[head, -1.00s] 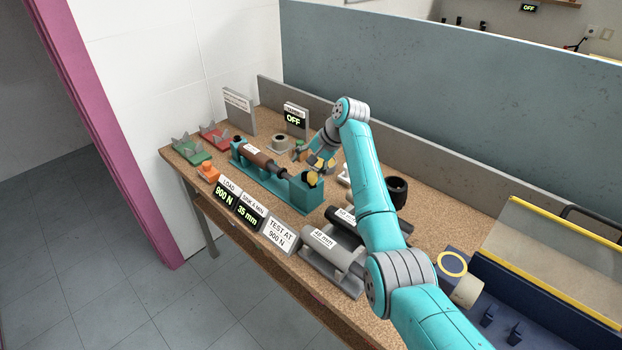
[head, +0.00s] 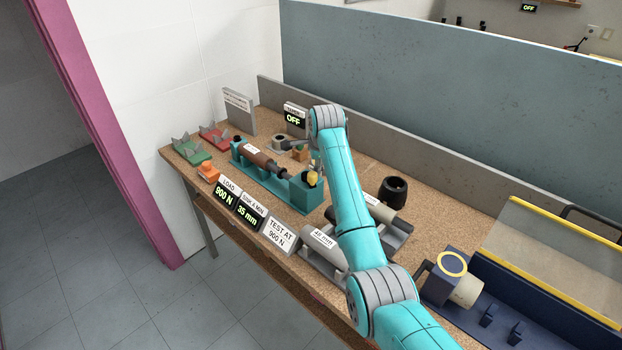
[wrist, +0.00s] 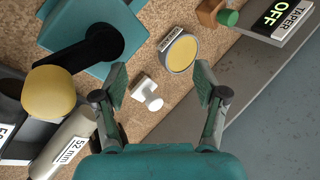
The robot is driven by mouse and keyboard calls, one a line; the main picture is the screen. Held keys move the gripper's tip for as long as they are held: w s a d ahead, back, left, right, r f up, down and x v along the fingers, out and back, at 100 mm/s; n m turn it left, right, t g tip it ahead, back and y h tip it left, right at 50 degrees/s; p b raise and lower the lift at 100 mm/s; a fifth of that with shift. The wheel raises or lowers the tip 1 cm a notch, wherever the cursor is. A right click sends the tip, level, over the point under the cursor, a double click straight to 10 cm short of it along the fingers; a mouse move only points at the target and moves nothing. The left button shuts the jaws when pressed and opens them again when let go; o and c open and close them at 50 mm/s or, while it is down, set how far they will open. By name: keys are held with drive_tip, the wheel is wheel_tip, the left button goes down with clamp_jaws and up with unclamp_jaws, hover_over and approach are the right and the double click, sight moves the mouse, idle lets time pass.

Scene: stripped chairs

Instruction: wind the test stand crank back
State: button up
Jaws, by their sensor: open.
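The teal test stand (head: 290,190) holds a brown cylinder (head: 262,158) lengthwise on the bench. Its crank has a yellow knob (head: 312,178) at the stand's right end. In the wrist view the teal end block, the black crank arm (wrist: 85,45) and the yellow knob (wrist: 48,92) are at the left. My gripper (wrist: 160,68) is open and empty, with the knob to the left of its fingers and apart from them.
Signs in front of the stand read 900 N (head: 226,192), 35 mm (head: 247,213) and "test at 900 N" (head: 280,233). An OFF display (head: 295,118) stands behind. A small white piece (wrist: 150,92) and a yellow-faced disc (wrist: 180,53) lie near my fingers. Grey cylinders (head: 322,240) lie to the right.

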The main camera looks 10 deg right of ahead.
drive_tip(key=d+m+g+h, duration=0.1)
drive_tip(key=m+h, duration=0.1)
drive_tip(key=m, duration=0.2)
drive_tip(key=d+m+g+h, duration=0.1)
drive_tip(key=d+m+h, duration=0.1)
drive_tip(key=m, duration=0.3)
drive_tip(key=d+m+g+h, duration=0.1)
drive_tip(key=d+m+h, duration=0.1)
drive_tip(key=m, duration=0.2)
drive_tip(key=shift+s+g, duration=0.3)
drive_tip(key=shift+s, duration=0.1)
